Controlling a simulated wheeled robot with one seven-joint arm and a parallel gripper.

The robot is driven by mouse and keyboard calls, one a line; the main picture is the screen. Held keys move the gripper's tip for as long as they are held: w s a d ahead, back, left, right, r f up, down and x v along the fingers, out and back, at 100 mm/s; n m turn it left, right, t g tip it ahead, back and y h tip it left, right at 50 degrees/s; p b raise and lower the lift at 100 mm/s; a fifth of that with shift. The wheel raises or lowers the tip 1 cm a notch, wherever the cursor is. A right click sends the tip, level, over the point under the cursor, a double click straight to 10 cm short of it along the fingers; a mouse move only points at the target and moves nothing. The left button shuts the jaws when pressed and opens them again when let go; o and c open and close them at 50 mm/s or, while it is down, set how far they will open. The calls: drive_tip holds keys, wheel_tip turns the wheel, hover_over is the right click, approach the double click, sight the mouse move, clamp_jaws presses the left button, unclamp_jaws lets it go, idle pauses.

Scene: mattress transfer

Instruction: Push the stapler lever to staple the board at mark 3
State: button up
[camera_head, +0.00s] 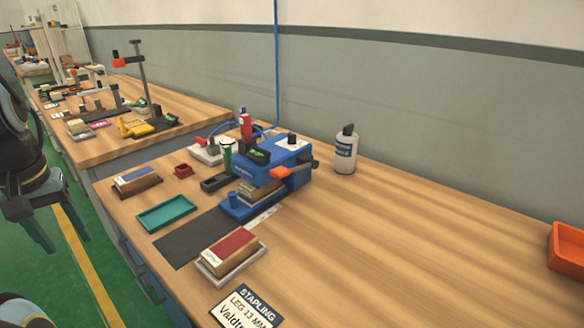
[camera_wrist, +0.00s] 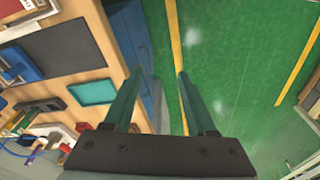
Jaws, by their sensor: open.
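The blue stapler (camera_head: 265,170) stands on the wooden bench in the head view, with an orange-tipped lever (camera_head: 285,171) at its right side. A wooden board (camera_head: 258,191) sits in the stapler's throat, above its blue base. The marks on the board are too small to read. My gripper (camera_head: 38,240) hangs at the left, out beyond the bench's front edge and well away from the stapler. In the wrist view its two teal fingers (camera_wrist: 158,77) are apart with nothing between them. Part of the blue stapler shows at the left edge of the wrist view (camera_wrist: 18,65).
A teal tray (camera_head: 167,214), a dark mat (camera_head: 190,238) and a block with a red top (camera_head: 230,250) lie in front of the stapler. A white bottle (camera_head: 345,152) stands behind it. An orange bin (camera_head: 567,252) is far right.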

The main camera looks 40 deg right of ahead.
drive_tip(key=shift+c, duration=0.4)
